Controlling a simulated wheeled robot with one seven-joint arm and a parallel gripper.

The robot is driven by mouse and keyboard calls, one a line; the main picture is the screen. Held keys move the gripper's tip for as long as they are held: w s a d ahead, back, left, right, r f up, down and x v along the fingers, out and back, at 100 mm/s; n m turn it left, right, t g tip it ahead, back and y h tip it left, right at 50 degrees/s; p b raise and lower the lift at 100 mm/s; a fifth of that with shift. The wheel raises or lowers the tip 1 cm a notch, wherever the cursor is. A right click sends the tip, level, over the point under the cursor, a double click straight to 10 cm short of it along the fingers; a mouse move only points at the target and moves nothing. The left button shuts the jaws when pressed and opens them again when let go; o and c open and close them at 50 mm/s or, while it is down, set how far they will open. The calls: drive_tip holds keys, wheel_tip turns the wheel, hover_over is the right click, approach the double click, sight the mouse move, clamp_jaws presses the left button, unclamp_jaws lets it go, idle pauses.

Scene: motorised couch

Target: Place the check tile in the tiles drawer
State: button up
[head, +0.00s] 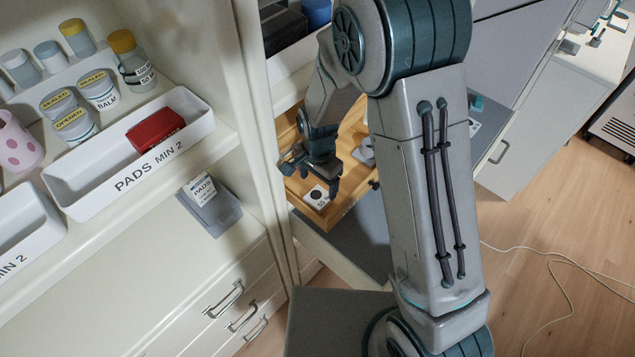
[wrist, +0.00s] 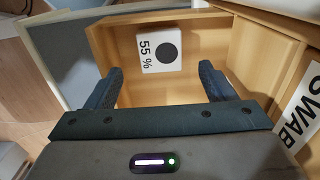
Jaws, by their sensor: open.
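A white square tile (wrist: 158,50) with a black dot and "55 %" lies flat in a pale wooden compartment (wrist: 112,40), near its far wall in the wrist view. The tile (head: 317,196) also shows in the head view, inside the wooden drawer (head: 340,209), just below my gripper (head: 312,177). My gripper (wrist: 161,70) is open and empty, its fingers spread wider than the tile. The tile lies beyond the fingertips and apart from them. My arm hides much of the drawer in the head view.
A wooden divider separates the tile's compartment from one with a "SWAB" label (wrist: 302,106). A similar dotted white piece (head: 474,127) lies right of my arm. Shelves at left hold jars and a "PADS MIN 2" bin (head: 150,180). A grey pads holder (head: 212,208) stands below it.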

wheel_tip(320, 180, up, 6)
drive_tip(key=p, duration=0.3)
wheel_tip(320, 180, up, 9)
drive_tip(key=n+t, duration=0.1)
drive_tip(key=n, duration=0.1)
hover_over(319, 197)
drive_tip(key=d, duration=0.5)
drive_tip(key=s+d+r+n+t, duration=0.3)
drive_tip(key=s+d+r+n, duration=0.2)
drive_tip(key=s+d+r, duration=0.8)
drive_tip(key=shift+s+d+r+n+t, duration=0.2)
drive_tip(key=shift+s+r+n+t, duration=0.1)
drive_tip(key=shift+s+r, duration=0.7)
